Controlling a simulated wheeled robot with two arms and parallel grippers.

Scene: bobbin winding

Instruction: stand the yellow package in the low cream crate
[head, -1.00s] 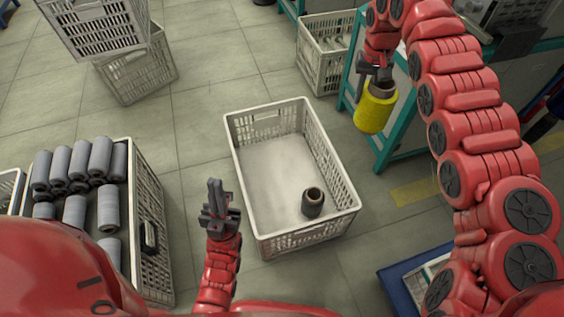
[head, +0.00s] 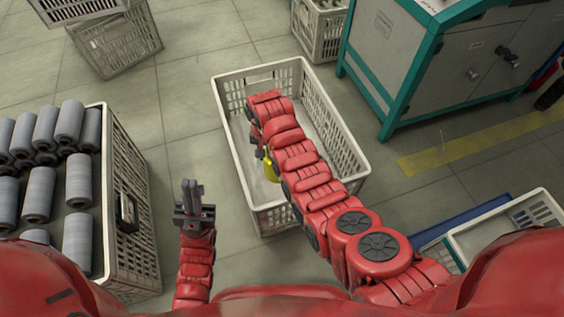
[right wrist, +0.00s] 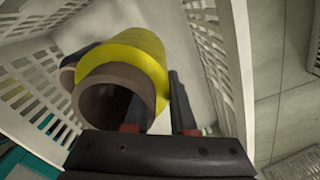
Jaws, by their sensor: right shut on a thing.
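The low cream crate (head: 345,150) stands on the floor at the middle of the head view. My right arm reaches over it. My right gripper (right wrist: 158,98) is shut on the wall of the yellow package (right wrist: 140,55), one finger inside its brown tube and one outside. In the head view only a bit of the yellow package (head: 272,169) shows beside my arm, within the crate's outline. The wrist view shows crate walls around it; whether it touches the floor cannot be told. My left gripper (head: 193,192) is empty, left of the crate; its opening is unclear.
A dark package (right wrist: 68,70) shows partly behind the yellow one in the wrist view. A crate (head: 128,215) of grey packages stands at left. Other crates (head: 120,45) stand at the back. A teal-framed cabinet (head: 420,60) stands at the back right.

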